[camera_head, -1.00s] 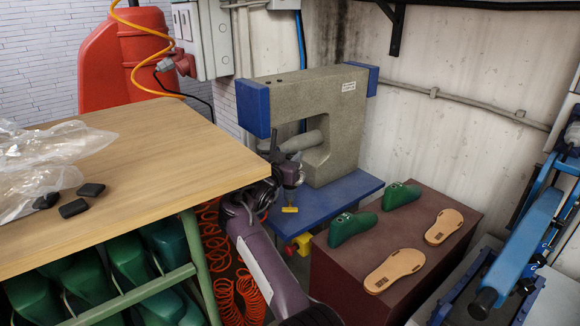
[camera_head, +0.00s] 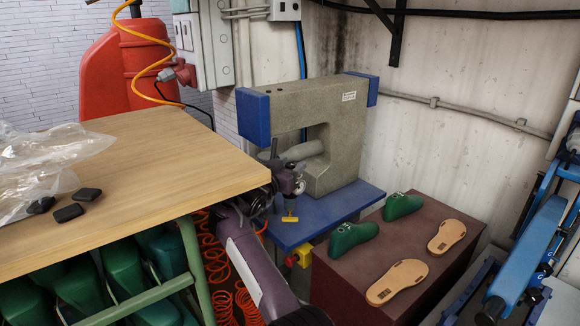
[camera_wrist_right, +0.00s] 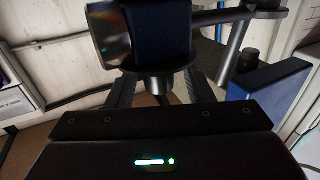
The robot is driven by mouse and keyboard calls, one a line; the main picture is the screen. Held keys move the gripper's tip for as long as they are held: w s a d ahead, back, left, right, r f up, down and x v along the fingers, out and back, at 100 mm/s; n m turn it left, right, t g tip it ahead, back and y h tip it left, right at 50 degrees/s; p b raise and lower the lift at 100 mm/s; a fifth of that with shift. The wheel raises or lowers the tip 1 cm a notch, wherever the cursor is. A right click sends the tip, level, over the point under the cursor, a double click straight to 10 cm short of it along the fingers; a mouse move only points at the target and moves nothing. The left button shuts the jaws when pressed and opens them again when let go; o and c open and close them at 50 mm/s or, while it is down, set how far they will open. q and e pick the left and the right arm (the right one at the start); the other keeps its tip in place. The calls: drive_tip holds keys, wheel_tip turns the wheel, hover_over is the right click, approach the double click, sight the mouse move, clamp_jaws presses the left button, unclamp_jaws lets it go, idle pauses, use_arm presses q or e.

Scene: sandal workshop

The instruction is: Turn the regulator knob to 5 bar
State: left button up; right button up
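The regulator (camera_wrist_right: 165,35) has a dark blue body and hangs at the top of the right wrist view, with a round gauge (camera_wrist_right: 107,35) on its left, seen edge-on. Its dark knob (camera_wrist_right: 157,86) is below the body. The gauge also shows small and pale in the head view (camera_head: 299,187), but its reading is illegible. My right gripper (camera_wrist_right: 160,80) has its two black fingers apart, one on each side of the knob; gaps show beside the knob's narrow part. In the head view my right gripper is small and partly hidden at the regulator. My left gripper is not in view.
A yellow valve handle (camera_head: 290,219) is just below the regulator. The grey press (camera_head: 345,135) on its blue base (camera_head: 350,199) stands close behind. The wooden table (camera_head: 150,165) is at the left. A brown box (camera_head: 395,255) with green lasts and soles is at the right.

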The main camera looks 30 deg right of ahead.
idle(0.3)
